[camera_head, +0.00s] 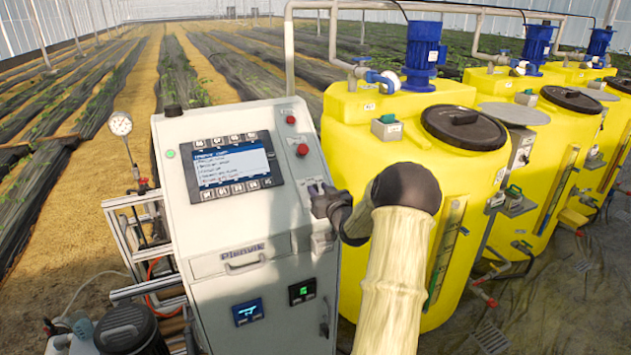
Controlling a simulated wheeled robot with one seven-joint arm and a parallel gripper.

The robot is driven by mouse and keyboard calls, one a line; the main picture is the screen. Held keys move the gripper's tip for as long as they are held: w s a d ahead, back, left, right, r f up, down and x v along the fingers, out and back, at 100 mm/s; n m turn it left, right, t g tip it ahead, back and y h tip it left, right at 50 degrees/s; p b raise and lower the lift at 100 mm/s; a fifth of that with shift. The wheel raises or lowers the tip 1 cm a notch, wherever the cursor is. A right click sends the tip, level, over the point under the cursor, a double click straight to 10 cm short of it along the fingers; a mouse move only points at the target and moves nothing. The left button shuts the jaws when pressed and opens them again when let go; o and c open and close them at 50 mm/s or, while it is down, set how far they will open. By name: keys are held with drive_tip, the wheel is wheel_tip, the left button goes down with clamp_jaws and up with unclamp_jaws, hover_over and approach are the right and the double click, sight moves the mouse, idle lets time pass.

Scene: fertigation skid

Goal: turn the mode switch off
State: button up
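The white control cabinet (215,225) stands at centre left with a sloped panel. On the panel's right column, below two red buttons, a small grey plate with a switch (316,187) shows; it appears to be the mode switch. My dark gripper (322,204) is right at this spot and covers most of it. The switch's knob position is hidden. I cannot tell whether the fingers are around the switch or only beside it, nor whether they are open or shut. My arm reaches in from the lower right.
A display (222,165) with a blue menu and keys is left of the switch. Red buttons (302,150) sit above it. Yellow tanks (385,120) with blue motors stand close on the right. A pressure gauge (120,124) is at the left.

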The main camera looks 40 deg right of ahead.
sight(317, 187)
drive_tip(key=shift+p+x, duration=0.3)
drive_tip(key=shift+x, duration=0.95)
drive_tip(key=shift+w+a, duration=0.1)
drive_tip(key=shift+w, duration=0.35)
drive_tip(key=shift+s, duration=0.1)
drive_tip(key=shift+d, duration=0.25)
clamp_jaws()
